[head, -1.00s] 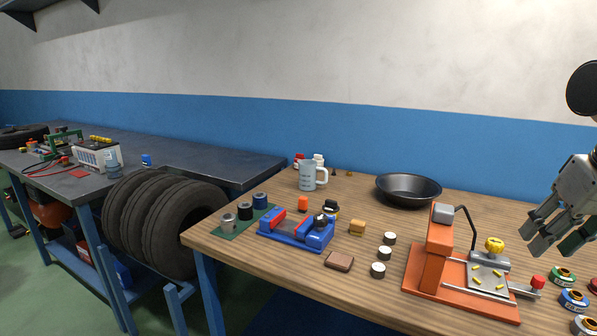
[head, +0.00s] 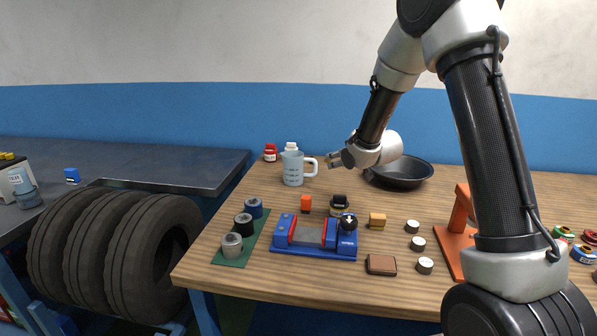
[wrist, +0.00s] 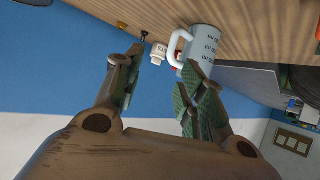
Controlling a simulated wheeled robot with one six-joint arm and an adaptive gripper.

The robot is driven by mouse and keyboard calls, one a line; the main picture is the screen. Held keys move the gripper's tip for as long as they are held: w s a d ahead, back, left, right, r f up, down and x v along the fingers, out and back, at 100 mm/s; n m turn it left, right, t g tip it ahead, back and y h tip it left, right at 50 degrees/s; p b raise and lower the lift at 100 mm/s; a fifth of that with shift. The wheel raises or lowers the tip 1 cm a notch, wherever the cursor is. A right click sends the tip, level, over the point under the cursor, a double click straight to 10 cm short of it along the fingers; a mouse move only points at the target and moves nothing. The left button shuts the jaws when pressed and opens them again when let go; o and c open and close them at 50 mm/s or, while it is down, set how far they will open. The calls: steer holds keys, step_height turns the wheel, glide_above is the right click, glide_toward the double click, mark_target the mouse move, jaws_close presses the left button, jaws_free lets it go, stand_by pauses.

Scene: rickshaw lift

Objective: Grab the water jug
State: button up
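The water jug (head: 293,168) is a pale grey-blue pitcher with dark print on its side. It stands upright on the wooden table near the back edge, its handle facing right in the head view. In the wrist view the jug (wrist: 204,47) is at the top, beyond the fingers, with its white handle towards the left. My gripper (head: 334,160) is to the right of the handle at about its height, apart from it. In the wrist view my gripper (wrist: 160,75) has its two green-padded fingers spread with nothing between them.
A red bottle (head: 270,153) and a white-capped bottle (head: 291,147) stand behind the jug. A black pan (head: 402,178) is to the right, behind my wrist. A blue vise-like fixture (head: 315,251) and small blocks are in front. Table between jug and fixture is mostly clear.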

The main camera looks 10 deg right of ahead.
steer(key=t+y, duration=0.1)
glide_toward(316, 169)
steer(key=shift+w+a+f+n, duration=0.3)
steer(key=shift+w+f, duration=0.25)
steer(key=shift+w, duration=0.15)
steer(key=x, duration=0.7)
steer(key=shift+d, duration=0.15)
steer(key=shift+r, duration=0.1)
jaws_close()
